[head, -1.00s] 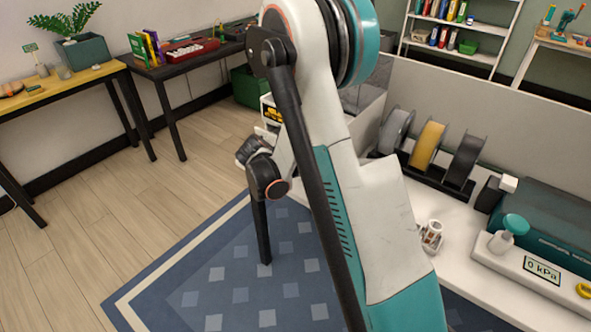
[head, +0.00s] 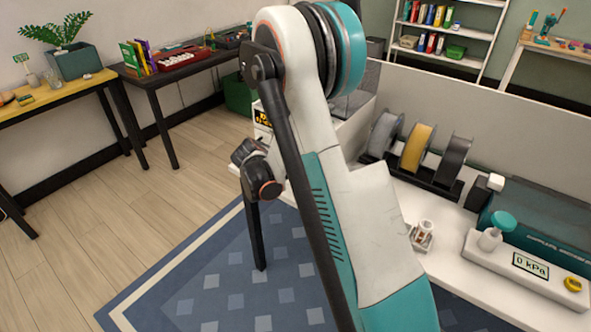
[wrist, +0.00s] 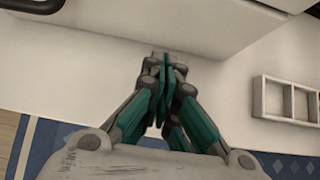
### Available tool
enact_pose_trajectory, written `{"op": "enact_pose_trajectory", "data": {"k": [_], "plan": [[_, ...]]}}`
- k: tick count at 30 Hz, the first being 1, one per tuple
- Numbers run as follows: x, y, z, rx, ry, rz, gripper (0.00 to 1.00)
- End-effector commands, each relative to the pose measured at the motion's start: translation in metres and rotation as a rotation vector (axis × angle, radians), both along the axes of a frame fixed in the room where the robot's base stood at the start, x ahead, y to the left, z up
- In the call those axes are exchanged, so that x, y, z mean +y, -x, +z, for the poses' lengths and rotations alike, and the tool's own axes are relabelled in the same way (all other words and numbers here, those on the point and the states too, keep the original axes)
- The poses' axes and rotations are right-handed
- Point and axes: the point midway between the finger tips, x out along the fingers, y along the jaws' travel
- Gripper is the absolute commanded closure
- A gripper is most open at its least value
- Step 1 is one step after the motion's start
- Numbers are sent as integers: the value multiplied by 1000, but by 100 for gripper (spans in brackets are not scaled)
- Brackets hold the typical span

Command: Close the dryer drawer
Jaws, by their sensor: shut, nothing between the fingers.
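A white box with a yellow-and-black label (head: 262,117), which looks like the dryer, shows in the head view at the back left end of the white bench, mostly hidden behind my arm. In the wrist view a white front, apparently the dryer drawer (wrist: 110,22), fills the top, with a dark handle (wrist: 35,5) at the top left corner. My gripper (wrist: 163,62) is shut and empty, its fingertips close to the lower edge of that white front; I cannot tell whether they touch. How far the drawer stands out is not clear. My arm hides the gripper in the head view.
A white compartment tray (wrist: 257,97) lies to the right in the wrist view. Open floor and a blue rug (head: 205,285) are at left.

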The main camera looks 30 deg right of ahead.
Motion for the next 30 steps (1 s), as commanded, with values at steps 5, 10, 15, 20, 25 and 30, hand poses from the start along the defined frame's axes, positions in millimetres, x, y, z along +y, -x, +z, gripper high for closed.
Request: {"op": "enact_pose_trajectory", "data": {"k": [5,10,15,20,25,30], "plan": [[29,9,31,0,-1,3,100],[50,17,54,1,-1,2,100],[64,22,67,1,-2,1,100],[69,24,71,1,-2,0,100],[70,25,72,-3,-5,-4,100],[77,32,92,-76,-66,-54,100]]}}
